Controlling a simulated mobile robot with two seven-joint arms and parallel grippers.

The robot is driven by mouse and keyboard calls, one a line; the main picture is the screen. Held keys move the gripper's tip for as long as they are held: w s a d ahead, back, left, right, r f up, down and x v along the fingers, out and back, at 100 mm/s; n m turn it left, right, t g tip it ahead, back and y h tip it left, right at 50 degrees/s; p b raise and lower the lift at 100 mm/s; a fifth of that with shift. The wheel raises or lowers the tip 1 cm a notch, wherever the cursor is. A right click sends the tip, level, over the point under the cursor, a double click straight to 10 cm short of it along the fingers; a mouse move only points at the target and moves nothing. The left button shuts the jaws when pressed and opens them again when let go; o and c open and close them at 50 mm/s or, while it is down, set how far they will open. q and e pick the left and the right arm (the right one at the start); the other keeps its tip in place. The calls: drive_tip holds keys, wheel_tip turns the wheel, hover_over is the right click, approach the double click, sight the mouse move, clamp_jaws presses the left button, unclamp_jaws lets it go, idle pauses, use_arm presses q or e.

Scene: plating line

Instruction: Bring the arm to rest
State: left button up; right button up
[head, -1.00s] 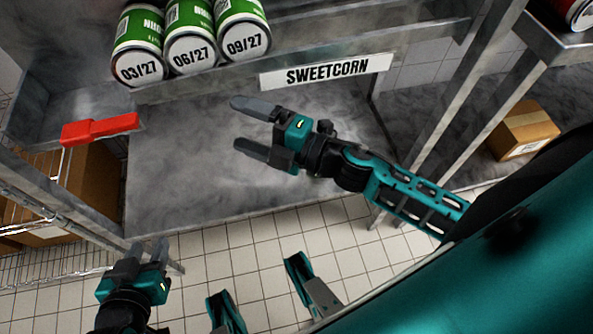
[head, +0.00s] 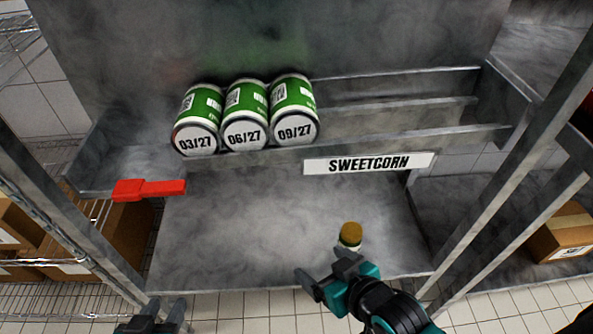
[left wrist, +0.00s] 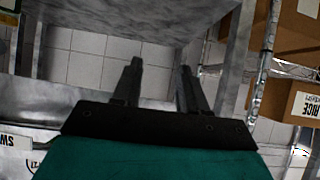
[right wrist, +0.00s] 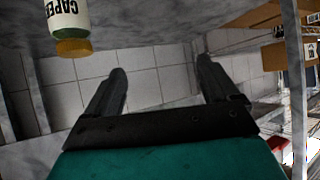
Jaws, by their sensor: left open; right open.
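My right gripper (head: 321,268) is open in the lower middle of the head view, its jaws pointing toward the shelf. In the right wrist view its jaws (right wrist: 162,68) are apart with nothing between them. My left gripper (head: 168,309) is at the lower left edge of the head view, mostly cut off. In the left wrist view its jaws (left wrist: 161,67) are open and empty.
A gold-lidded jar (head: 350,235) labelled capers stands on the lower metal surface, close to the right gripper. Several green cans (head: 245,115) sit in the rack above the SWEETCORN label (head: 368,163). A red clip (head: 148,189) is at the rack's left. Metal posts flank both sides.

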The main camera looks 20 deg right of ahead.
use_arm(q)
wheel_tip(320, 180, up, 10)
drive_tip(key=s+a+p, duration=0.1)
drive_tip(key=a+p, duration=0.1)
drive_tip(key=p, duration=1)
drive_tip(key=shift+s+a+y+p, duration=0.3)
drive_tip(key=shift+a+y+p, duration=0.1)
use_arm(e)
wheel_tip(320, 180, up, 10)
drive_tip(key=s+d, duration=0.1)
drive_tip(key=d, duration=0.2)
drive_tip(key=shift+s+h, duration=0.2)
drive_tip(key=shift+h, duration=0.2)
use_arm(q)
drive_tip(key=shift+f, duration=0.15)
use_arm(e)
drive_tip(key=shift+c, duration=0.4)
